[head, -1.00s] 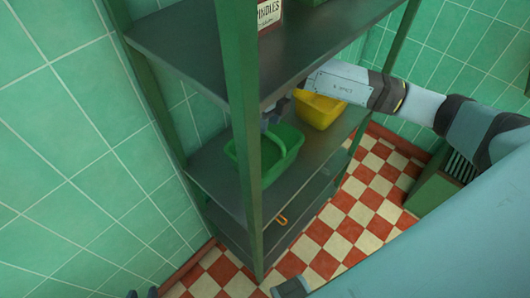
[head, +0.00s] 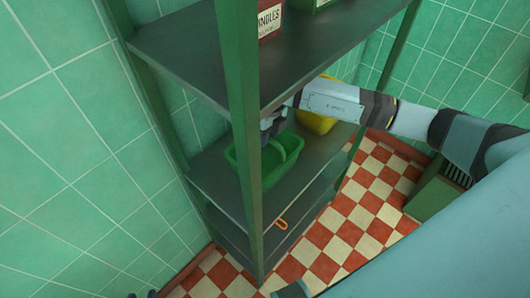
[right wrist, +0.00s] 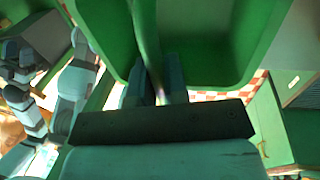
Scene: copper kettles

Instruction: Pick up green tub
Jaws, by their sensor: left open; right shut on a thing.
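The green tub (head: 284,167) stands on the middle shelf board in the head view, partly behind the green shelf post. My right gripper (head: 268,127) reaches in from the right to the tub's far side. In the right wrist view, the tub (right wrist: 215,45) fills the upper middle, and my right gripper (right wrist: 155,88) is shut on a green strip of it, its handle or rim. I cannot tell whether the tub is clear of the board. My left gripper (head: 142,294) barely shows at the bottom edge of the head view, with its tips apart.
A yellow tub (head: 316,123) stands further back on the same board (head: 222,193), mostly behind my right forearm. The upper board (head: 195,50) and the post (head: 243,110) are close to the arm. An orange clip-like thing (head: 281,224) shows lower down.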

